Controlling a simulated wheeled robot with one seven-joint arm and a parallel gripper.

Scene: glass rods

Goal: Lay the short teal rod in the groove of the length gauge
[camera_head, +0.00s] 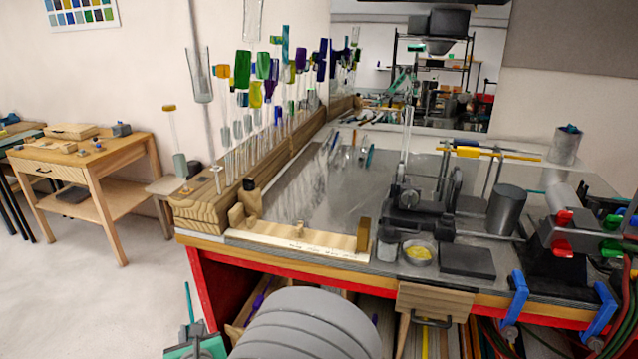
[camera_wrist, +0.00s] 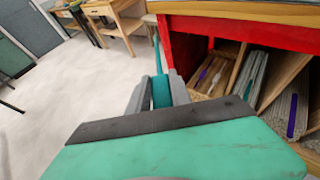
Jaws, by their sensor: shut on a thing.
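The short teal rod (camera_head: 189,302) stands roughly upright in my gripper (camera_head: 195,338) at the lower left of the head view. In the wrist view the rod (camera_wrist: 157,52) sticks up from between the two grey fingers of my gripper (camera_wrist: 160,92), which are shut on it. The gripper is in front of the bench's red left corner, apart from it. The length gauge (camera_head: 290,242) is a pale wooden strip along the bench's front edge, with upright wooden blocks at its ends. The inside of its groove is too small to make out.
The red bench frame (camera_wrist: 185,40) is close on the right of the fingers. Open bins of rods (camera_wrist: 250,75) sit under it. A wooden rack with tall glass stands behind the gauge. A dish (camera_head: 417,252) and dark block (camera_head: 467,262) lie right of it. Floor at left is clear.

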